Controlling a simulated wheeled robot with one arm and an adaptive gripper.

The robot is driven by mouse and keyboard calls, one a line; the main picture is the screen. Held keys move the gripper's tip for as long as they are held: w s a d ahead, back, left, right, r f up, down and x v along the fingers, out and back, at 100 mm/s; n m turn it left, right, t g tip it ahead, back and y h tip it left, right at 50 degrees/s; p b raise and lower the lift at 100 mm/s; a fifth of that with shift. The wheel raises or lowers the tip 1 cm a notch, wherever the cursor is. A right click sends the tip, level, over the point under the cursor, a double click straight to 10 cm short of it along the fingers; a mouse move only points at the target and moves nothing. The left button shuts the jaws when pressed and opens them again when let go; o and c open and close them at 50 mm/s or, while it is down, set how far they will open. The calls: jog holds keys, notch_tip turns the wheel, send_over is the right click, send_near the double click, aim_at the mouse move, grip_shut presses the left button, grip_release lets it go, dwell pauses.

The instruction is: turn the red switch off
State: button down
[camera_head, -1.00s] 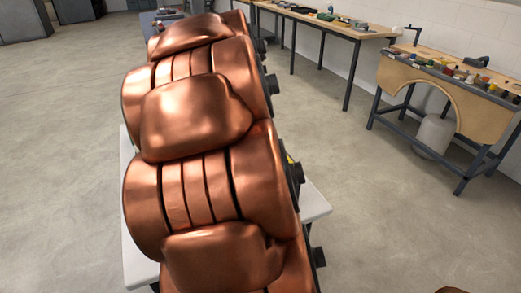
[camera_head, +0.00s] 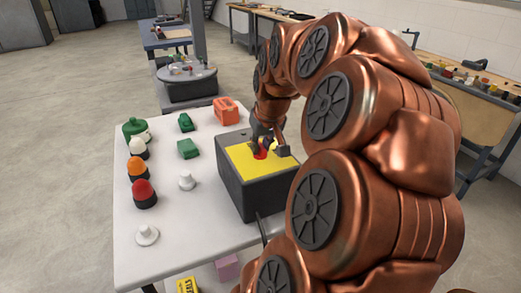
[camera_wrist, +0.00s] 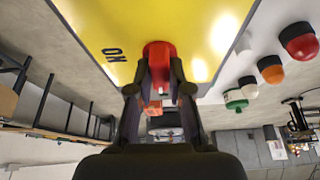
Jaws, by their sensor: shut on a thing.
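The red switch (camera_wrist: 159,52) sits on a yellow plate (camera_wrist: 215,30) with dark lettering beside it, which looks like ON seen upside down. In the head view the switch (camera_head: 260,154) is a small red patch, mostly hidden by my gripper, on the yellow top of a dark box (camera_head: 258,196) on the white table. My gripper (camera_wrist: 159,78) is shut on the red switch, one finger on each side of it. In the head view my gripper (camera_head: 263,143) reaches down over the box top. Which position the switch is in cannot be told.
On the white table (camera_head: 190,235) stand a red-domed light (camera_head: 143,190), an orange one (camera_head: 137,167), a white one (camera_head: 138,145), green blocks (camera_head: 187,149) and an orange block (camera_head: 227,110). Workbenches line the right wall. My arm covers the table's right side.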

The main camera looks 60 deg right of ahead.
jog(key=shift+n+b, duration=0.3)
jog(key=shift+n, duration=0.3)
jog(key=c, duration=1.1)
grip_release()
jog(key=shift+r, duration=0.1)
jog(key=v, duration=1.1)
jog(key=shift+s+d+r, duration=0.1)
jog(key=shift+s+r, duration=0.15)
jog(key=shift+r, duration=0.15)
